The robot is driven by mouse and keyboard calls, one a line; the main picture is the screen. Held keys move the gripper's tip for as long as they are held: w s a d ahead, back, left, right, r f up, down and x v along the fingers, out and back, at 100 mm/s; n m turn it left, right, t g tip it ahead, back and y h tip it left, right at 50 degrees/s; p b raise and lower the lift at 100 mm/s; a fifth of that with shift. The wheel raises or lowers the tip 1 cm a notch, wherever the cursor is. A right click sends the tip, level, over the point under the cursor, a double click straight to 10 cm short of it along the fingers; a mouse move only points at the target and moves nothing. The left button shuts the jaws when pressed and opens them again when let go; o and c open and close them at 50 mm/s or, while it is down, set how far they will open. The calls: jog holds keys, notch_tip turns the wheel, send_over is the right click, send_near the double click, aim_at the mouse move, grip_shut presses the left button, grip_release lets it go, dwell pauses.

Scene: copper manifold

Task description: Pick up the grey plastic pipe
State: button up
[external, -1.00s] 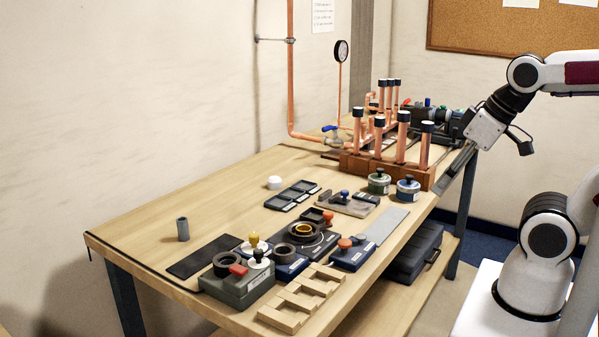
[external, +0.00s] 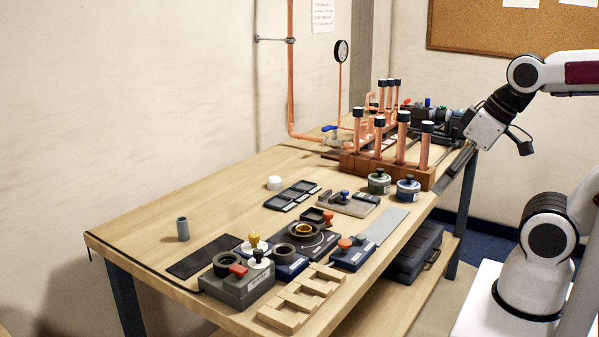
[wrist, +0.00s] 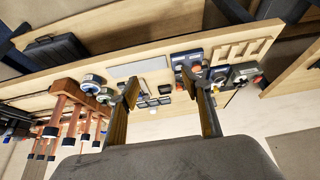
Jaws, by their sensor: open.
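The grey plastic pipe (external: 183,229) is a short hollow cylinder. It stands upright on the bench near the far left end in the external view, with clear wood around it. I cannot make it out in the wrist view. My gripper (external: 447,184) is off the right edge of the bench, beside the copper manifold, far from the pipe. In the wrist view my gripper (wrist: 157,88) has its two fingers spread wide apart with nothing between them.
The copper manifold (external: 388,165) with capped upright pipes stands on the right of the bench. A dark mat (external: 206,257), a grey box (external: 236,287) and a wooden rack (external: 301,299) lie along the front. Bare wood lies behind the pipe.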

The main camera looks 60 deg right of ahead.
jog(key=shift+c, duration=1.4)
jog(key=shift+w+a, duration=0.1)
jog(key=w+a+r+m+y, duration=0.1)
jog(key=w+a+m+y, duration=0.45)
jog(key=w+a, duration=0.65)
jog(key=w+a+r+m+y, duration=0.2)
jog(key=w+a+m+y, duration=0.2)
jog(key=w+a+m, duration=0.65)
jog(key=w+f+m+t, duration=0.2)
jog(key=w+f, duration=0.1)
jog(key=w, duration=0.6)
jog(key=w+f+m+t, duration=0.1)
jog(key=w+f+m, duration=0.2)
jog(key=w, duration=0.5)
jog(key=m+t+h, duration=0.2)
jog(key=m, duration=0.6)
send_near(183, 229)
jog(key=w, duration=0.1)
jog(key=w+f, duration=0.1)
jog(key=w, duration=0.1)
jog(key=shift+a+f, duration=0.2)
jog(key=shift+f, duration=0.15)
jog(key=shift+t, duration=0.3)
